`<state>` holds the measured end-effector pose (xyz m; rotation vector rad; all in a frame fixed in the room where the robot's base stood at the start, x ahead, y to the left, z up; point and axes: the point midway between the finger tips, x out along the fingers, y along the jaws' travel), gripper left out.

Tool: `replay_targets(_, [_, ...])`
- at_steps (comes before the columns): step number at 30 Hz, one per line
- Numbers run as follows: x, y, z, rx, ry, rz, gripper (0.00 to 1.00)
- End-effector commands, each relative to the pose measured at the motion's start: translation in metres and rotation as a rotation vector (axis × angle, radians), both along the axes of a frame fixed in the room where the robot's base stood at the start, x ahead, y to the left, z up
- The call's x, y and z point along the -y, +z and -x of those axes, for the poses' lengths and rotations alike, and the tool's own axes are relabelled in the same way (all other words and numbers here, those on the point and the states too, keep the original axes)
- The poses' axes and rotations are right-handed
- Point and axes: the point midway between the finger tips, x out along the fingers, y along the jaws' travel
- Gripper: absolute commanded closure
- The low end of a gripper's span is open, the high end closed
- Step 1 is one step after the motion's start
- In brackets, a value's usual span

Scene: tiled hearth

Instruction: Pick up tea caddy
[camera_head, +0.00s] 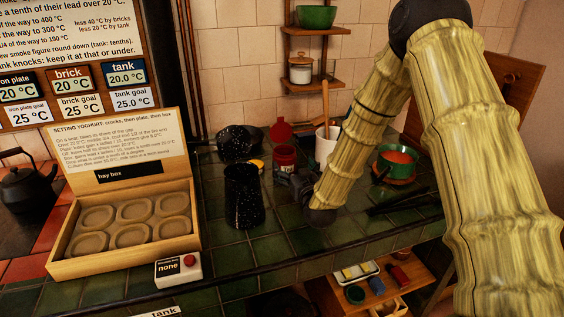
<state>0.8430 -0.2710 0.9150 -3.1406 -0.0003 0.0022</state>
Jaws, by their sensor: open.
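A small red canister (286,158) stands on the green tiled hearth near the back. It looks like the tea caddy, though I cannot read a label on it. My gripper (287,182) is low over the tiles just in front of the canister, at the end of my bamboo-like arm. The gripper is open and appears empty. Its dark fingers are small and partly hidden by my wrist, and they overlap the canister's lower part in the picture. I cannot tell if they touch it.
A tall black speckled vessel (244,197) stands close left of the gripper. A hay box (120,262) is at left.

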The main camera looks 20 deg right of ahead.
Motion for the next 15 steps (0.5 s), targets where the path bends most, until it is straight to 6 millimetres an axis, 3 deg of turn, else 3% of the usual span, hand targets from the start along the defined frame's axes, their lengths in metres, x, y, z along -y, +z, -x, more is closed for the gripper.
replay_targets(9, [0.001,0.001,-0.041,0.001,-0.002,0.0,0.03])
replay_targets(15, [0.0,0.0,-0.053,0.0,0.0,0.0,0.03])
